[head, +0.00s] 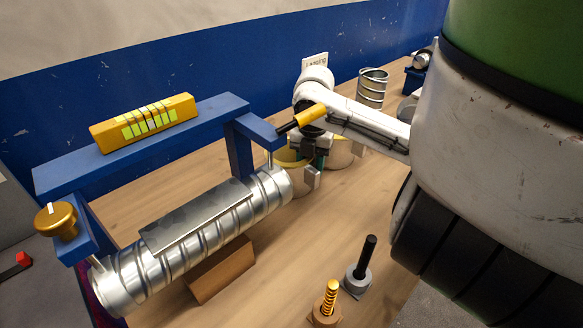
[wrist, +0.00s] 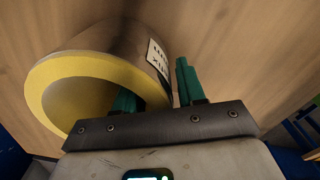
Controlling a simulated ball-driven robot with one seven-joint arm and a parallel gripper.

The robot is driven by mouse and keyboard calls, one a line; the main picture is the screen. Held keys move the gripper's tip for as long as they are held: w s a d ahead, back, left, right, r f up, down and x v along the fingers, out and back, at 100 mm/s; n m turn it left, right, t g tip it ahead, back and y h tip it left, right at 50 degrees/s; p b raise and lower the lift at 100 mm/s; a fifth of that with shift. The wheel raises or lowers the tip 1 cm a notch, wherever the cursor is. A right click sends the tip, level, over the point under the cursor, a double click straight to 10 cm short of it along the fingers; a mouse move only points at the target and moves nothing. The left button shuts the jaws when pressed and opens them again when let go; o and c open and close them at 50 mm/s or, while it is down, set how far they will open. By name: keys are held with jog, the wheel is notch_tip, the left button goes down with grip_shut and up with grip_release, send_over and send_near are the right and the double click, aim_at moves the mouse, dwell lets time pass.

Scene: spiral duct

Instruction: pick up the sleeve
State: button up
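A short, wide cylinder with a pale yellow lining and a dark metallic outer skin (wrist: 125,38), which I take to be the sleeve, fills the left of the wrist view. It bears a white label. In the head view its yellowish rim (head: 290,157) shows partly behind my gripper (head: 318,160). In the wrist view my gripper (wrist: 153,78) has its green fingers apart, one in front of the sleeve's opening and one outside its wall. The wall lies between them. I cannot tell whether either finger touches it.
A spiral duct (head: 205,238) rests in a blue frame (head: 150,140) at left, with a yellow level (head: 145,120) on top. A wire-banded metal cylinder (head: 372,88) stands behind my arm. A black-handled tool (head: 362,262) and a gold spring post (head: 328,302) stand in front.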

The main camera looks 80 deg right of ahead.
jog(key=shift+c, duration=0.3)
grip_shut()
dwell(0.3)
